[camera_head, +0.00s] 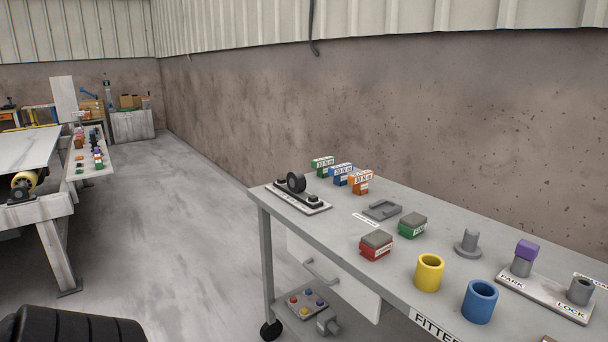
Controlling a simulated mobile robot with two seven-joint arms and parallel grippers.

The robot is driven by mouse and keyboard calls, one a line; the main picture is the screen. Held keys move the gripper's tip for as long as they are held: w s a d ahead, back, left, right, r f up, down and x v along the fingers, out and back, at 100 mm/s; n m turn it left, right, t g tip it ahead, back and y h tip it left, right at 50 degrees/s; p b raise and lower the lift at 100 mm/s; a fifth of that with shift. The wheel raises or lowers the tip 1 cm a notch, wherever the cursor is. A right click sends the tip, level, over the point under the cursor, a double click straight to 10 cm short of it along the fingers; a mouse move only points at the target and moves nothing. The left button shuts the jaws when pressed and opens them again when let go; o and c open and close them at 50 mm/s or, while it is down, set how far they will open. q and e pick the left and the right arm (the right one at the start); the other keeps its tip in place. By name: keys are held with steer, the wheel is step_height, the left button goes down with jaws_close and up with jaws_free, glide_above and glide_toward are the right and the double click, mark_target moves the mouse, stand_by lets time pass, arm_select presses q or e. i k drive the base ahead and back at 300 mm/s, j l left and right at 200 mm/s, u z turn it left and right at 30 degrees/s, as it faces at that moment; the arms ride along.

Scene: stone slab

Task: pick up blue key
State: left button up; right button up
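I cannot make out a blue key for certain. On the grey bench (335,220) stand a blue hollow cylinder (480,302) near the front edge and a blue block with a white label (342,174) at the back left. The blue block sits between a green labelled block (322,166) and an orange labelled block (361,182). A purple-topped piece (527,250) sits on the peg by the word PARK, on a plate (548,297) whose other post (580,291) is by the word LOCK. Neither of my grippers shows in the head view.
A yellow hollow cylinder (429,272), red box (376,246), green box (412,226) and grey peg (468,243) also stand on the bench. A black ribbed object (72,325) fills the lower left corner. Open floor (185,235) lies left of the bench, before another table (30,150).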

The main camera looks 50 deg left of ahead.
mark_target(340, 177)
steer(key=u, duration=1.5)
steer(key=z, duration=0.45)
steer(key=j+z, duration=0.1)
steer(key=z, duration=0.25)
steer(key=j+z, duration=0.15)
steer(key=z, duration=0.2)
steer(key=i+j+z, duration=0.1)
steer(key=z, duration=0.25)
steer(key=j+z, duration=0.3)
steer(key=k+j+z, duration=0.1)
steer(key=j+z, duration=0.15)
steer(key=j, duration=0.2)
steer(key=k+j+z, duration=0.2)
steer(key=j, duration=0.15)
steer(key=j+z, duration=0.2)
steer(key=j, duration=0.2)
steer(key=k+j+z, duration=0.1)
steer(key=j, duration=0.25)
steer(key=k+j+z, duration=0.1)
steer(key=j, duration=0.25)
steer(key=k+j, duration=0.3)
steer(key=k+j+z, duration=0.15)
steer(key=j, duration=0.25)
